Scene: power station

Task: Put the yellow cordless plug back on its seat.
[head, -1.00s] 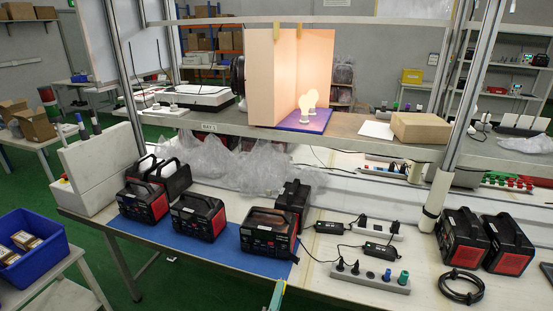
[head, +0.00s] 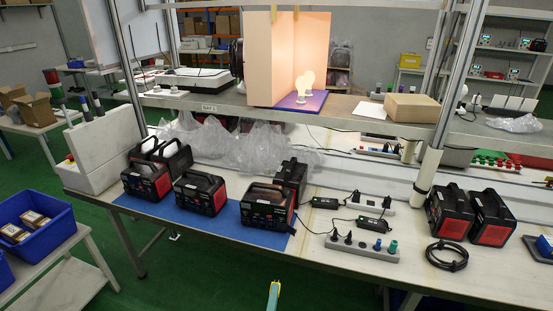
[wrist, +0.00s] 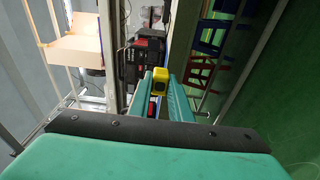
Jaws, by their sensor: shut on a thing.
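The yellow plug (wrist: 161,78) is held between the two teal fingers of my gripper (wrist: 158,88) in the wrist view. In the head view only the tip of my gripper (head: 273,295) shows at the bottom edge, in front of the table, with a little yellow at its end. I cannot tell which place is the yellow plug's seat.
Black-and-red power stations (head: 200,192) stand on a blue mat (head: 240,237); two more (head: 450,212) stand at the right. A coiled black cable (head: 447,256) lies near them. A shelf (head: 350,117) overhangs the table's back. A blue bin (head: 35,240) stands at the left.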

